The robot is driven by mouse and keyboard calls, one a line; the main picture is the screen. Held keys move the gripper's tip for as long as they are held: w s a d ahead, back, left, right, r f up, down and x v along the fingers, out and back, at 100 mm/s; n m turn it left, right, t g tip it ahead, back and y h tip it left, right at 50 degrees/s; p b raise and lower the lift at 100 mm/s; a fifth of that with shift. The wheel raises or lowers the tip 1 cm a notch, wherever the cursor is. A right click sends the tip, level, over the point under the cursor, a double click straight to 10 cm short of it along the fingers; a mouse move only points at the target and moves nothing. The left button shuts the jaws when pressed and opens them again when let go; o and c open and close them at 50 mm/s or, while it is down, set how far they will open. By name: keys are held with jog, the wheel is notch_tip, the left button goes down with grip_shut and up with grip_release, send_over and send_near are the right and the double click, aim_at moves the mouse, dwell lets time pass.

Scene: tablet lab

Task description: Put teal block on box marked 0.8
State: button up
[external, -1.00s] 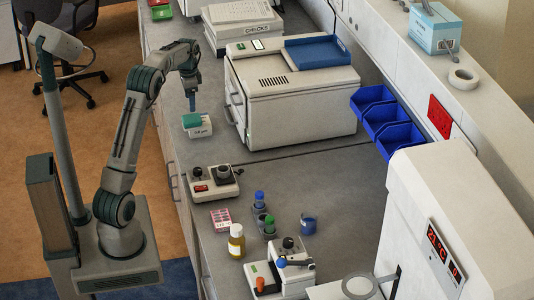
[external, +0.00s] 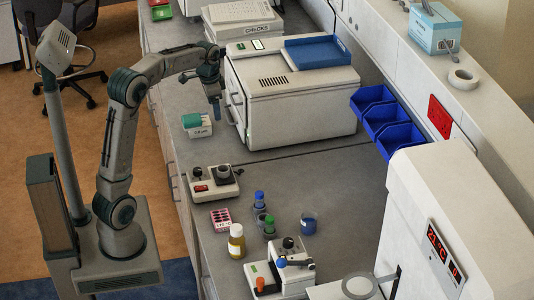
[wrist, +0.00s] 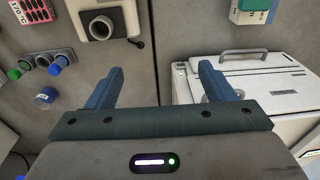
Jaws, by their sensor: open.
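The teal block (external: 192,119) lies on top of a small white box (external: 199,131) on the bench, left of the large white machine. The box's front carries a dark label that seems to read 0.8, though it is small. In the wrist view the teal block (wrist: 257,4) and the white box (wrist: 249,17) show at the top right edge, partly cut off. My gripper (external: 216,113) is to the right of the block and above the bench, apart from it. The wrist view shows my gripper (wrist: 159,70) with its two blue fingers wide apart and nothing between them.
The large white machine (external: 297,105) stands close to the right of my gripper. A small device with a round knob (external: 212,184), a pink rack (external: 221,219), an amber bottle (external: 236,244) and a blue cup (external: 308,225) stand nearer the front. Bare bench lies around the box.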

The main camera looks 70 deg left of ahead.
jog(key=s+d+t, duration=0.1)
jog(key=s+d, duration=0.1)
jog(key=d, duration=0.7)
jog(key=s+d, duration=0.3)
jog(key=d, duration=0.7)
jog(key=s+d+f+t, duration=0.1)
jog(key=s+d+f, duration=0.3)
jog(key=s+d, duration=0.6)
jog(key=shift+s+d+f, duration=0.2)
jog(key=shift+d+f, duration=0.05)
jog(key=shift+d, duration=0.3)
